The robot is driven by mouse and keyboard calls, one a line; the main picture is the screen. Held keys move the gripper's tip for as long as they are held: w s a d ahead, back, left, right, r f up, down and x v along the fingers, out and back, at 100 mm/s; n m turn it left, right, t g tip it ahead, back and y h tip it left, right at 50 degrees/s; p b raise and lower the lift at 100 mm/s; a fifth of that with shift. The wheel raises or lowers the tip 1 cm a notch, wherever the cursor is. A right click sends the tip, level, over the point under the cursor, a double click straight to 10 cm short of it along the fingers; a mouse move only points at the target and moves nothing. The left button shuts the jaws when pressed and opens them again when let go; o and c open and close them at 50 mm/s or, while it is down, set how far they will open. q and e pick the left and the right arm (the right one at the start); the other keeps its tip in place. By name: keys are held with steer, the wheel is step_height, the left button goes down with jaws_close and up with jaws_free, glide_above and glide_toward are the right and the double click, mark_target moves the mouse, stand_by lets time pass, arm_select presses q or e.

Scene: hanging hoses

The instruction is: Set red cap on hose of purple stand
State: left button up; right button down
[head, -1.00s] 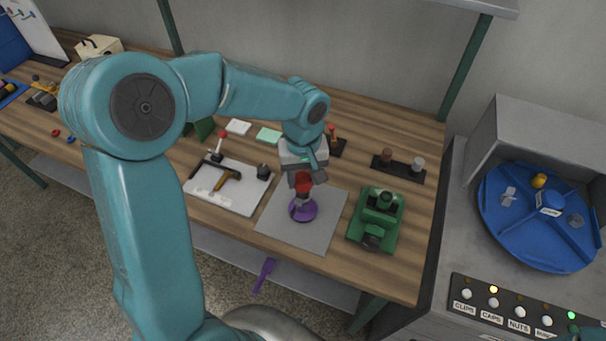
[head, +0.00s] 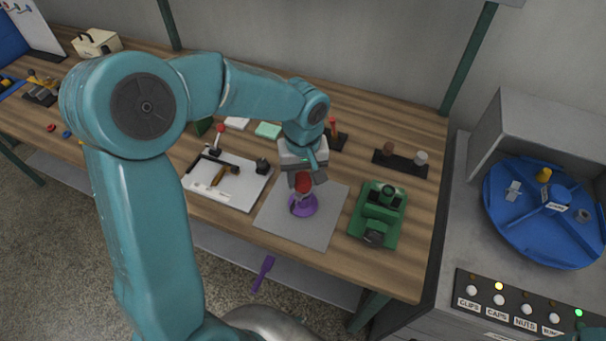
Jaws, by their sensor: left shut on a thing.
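The purple stand (head: 308,208) sits on a grey mat (head: 272,222) on the wooden bench. The red cap (head: 303,181) is directly above the stand, at the top of its hose. My left gripper (head: 303,183) reaches down from above and is shut on the red cap. The gripper and cap hide most of the hose, so I cannot tell how far the cap sits over its end. My right gripper is not in view.
A green machine (head: 379,213) stands right of the mat. A dark rack (head: 400,163) is behind. A blue turntable (head: 545,212) with parts is at the right.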

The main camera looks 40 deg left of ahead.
mark_target(303, 179)
arm_select(q)
steer(key=shift+f+b, duration=0.3)
steer(key=shift+f, duration=0.1)
steer(key=o, duration=1.1)
steer(key=shift+r, duration=0.1)
step_height(303, 179, up, 16)
steer(key=shift+r+p, duration=0.15)
steer(key=shift+p, duration=0.2)
steer(key=shift+s, duration=0.1)
